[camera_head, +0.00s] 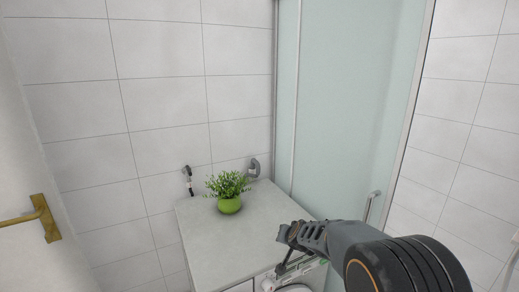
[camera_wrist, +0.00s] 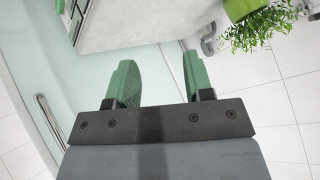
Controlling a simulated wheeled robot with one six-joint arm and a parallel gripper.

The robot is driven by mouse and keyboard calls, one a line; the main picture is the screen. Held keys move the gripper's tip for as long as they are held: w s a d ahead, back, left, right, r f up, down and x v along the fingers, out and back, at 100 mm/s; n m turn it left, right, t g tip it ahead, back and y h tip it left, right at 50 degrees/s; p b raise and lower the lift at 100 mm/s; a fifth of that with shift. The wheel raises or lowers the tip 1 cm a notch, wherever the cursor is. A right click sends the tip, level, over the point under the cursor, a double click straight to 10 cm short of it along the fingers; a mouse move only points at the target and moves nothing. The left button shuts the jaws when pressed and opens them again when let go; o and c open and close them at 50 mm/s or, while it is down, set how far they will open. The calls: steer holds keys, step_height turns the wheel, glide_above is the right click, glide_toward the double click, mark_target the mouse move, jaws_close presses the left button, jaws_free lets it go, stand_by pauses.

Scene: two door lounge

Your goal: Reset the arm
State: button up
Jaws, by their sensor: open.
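My gripper (camera_wrist: 158,75) shows in the wrist view with its two green fingers apart and nothing between them. In the head view my arm reaches in from the lower right. Its dark end is in front of the right front edge of a grey-topped cabinet (camera_head: 205,240), and the fingers cannot be made out there. In the wrist view the pale cabinet edge (camera_wrist: 120,28) lies beyond the fingers.
A green potted plant (camera_head: 229,203) stands on the cabinet. Its pot also shows in the wrist view (camera_wrist: 240,8). A frosted glass panel (camera_head: 350,110) with a metal handle (camera_head: 371,207) is on the right. A white door with a brass handle (camera_head: 40,215) is at left.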

steer(key=s+d+r+n+g, duration=0.1)
steer(key=s+d+r+g, duration=0.1)
steer(key=s, duration=1.2)
steer(key=s+d+r+n+g+h, duration=0.1)
steer(key=s+d+r+n+g, duration=0.1)
steer(key=s, duration=1.2)
step_height(320, 180, up, 2)
steer(key=d+g, duration=0.1)
steer(key=d, duration=0.1)
steer(key=shift+s+d+r, duration=0.2)
steer(key=shift+d+r, duration=0.05)
steer(key=shift+d, duration=0.15)
steer(key=shift+c, duration=0.4)
steer(key=shift+d, duration=0.1)
